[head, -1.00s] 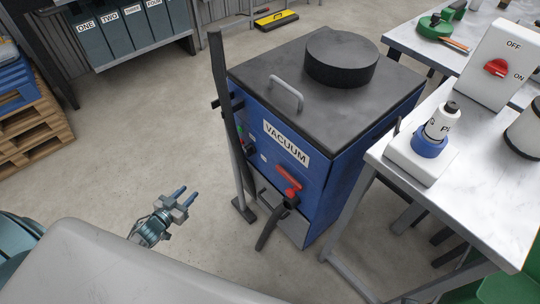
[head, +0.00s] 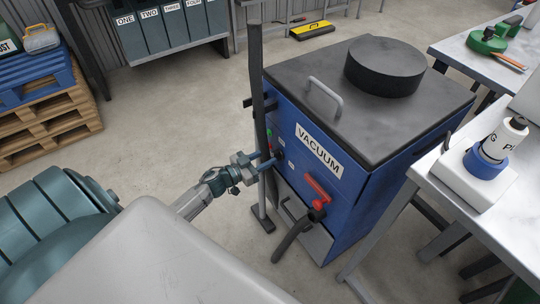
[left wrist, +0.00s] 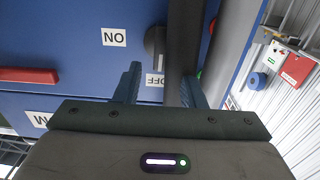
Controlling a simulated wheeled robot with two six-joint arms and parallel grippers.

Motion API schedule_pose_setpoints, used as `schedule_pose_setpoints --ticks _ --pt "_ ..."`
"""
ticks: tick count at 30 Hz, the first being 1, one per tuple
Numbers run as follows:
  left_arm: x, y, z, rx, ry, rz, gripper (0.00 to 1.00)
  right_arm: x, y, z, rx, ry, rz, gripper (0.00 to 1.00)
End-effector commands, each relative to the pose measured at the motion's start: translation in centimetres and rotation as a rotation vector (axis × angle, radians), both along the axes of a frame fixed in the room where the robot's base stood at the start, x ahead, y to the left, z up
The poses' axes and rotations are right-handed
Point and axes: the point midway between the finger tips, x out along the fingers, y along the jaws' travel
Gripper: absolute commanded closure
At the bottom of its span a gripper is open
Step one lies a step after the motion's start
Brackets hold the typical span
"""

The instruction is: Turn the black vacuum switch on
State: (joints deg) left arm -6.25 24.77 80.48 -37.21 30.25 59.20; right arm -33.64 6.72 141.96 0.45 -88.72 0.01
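The black vacuum switch (head: 280,154) is a small dark knob on the blue front of the vacuum (head: 340,200), partly hidden by the black wand (head: 259,90). In the left wrist view the switch (left wrist: 155,40) lies between an ON label (left wrist: 114,37), seen upside down, and an OFF label (left wrist: 155,80). Its dark bar appears to run toward OFF. My left gripper (head: 266,160) is open and empty, close to the vacuum front by the wand. In the left wrist view its fingers (left wrist: 161,75) straddle the switch's column; contact cannot be told. My right gripper is not in view.
The black wand (left wrist: 184,40) stands upright just beside the switch. A red handle (head: 316,188) and dark hose (head: 290,239) are lower right. A white worktable (head: 450,200) stands right of the vacuum, pallets (head: 50,125) at left. The floor left of the vacuum is clear.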

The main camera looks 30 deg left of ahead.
Motion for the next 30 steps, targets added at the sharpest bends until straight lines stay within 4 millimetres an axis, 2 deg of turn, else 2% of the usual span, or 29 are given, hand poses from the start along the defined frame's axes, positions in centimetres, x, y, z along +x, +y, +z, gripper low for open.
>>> schedule_pose_setpoints --ticks 3,6,14,15,20,21,30 --pt "1.3 -0.5 0.0 -0.001 -0.001 0.001 0.64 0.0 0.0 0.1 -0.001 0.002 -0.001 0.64" --pt "1.7 -0.7 0.0 -0.001 0.000 0.000 0.64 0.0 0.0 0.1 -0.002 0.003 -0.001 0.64" --pt "1.8 -0.8 -0.1 -0.001 0.001 0.000 0.64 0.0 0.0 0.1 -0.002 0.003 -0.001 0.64" --pt "1.8 -0.8 -0.1 -0.001 0.001 0.000 0.66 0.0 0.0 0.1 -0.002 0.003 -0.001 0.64" --pt "1.8 -0.8 -0.1 0.000 0.001 0.000 0.97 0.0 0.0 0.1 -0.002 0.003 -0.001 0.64" --pt "1.8 -0.8 -0.1 0.000 0.001 0.000 1.00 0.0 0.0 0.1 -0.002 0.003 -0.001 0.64" --pt "1.8 -0.8 -0.1 0.021 -0.007 0.000 1.00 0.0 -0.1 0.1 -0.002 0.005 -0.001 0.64"
